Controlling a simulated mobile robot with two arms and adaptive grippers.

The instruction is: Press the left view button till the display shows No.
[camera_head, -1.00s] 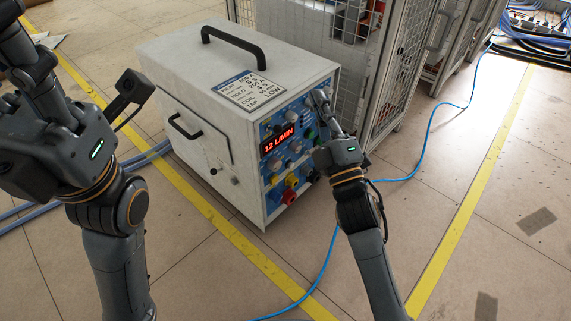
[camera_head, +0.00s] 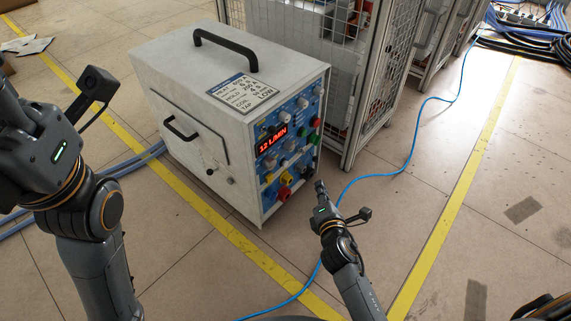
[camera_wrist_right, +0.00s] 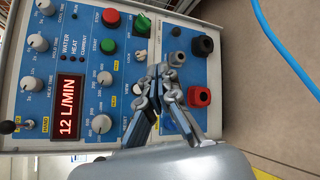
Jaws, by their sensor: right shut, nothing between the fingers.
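The white induction heater (camera_head: 180,95) stands on the floor with a blue control panel. Its red display (camera_head: 272,139) reads 12 L/MIN; in the right wrist view the display (camera_wrist_right: 68,106) stands sideways with the same text. A small light button (camera_wrist_right: 138,89) with a VIEW label sits on the panel near my fingers; which view button it is I cannot tell. My right gripper (camera_head: 320,186) is shut and empty, in front of the panel's lower right and apart from it in the head view. In the right wrist view its fingers (camera_wrist_right: 162,76) cover part of the panel. My left gripper's fingers are out of view.
The panel also has knobs, a green button (camera_wrist_right: 109,46), a red button (camera_wrist_right: 111,17), and red and dark sockets. A mesh cage (camera_head: 370,80) stands close behind the heater. A blue cable (camera_head: 385,174) runs along the floor. The floor at right is mostly clear.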

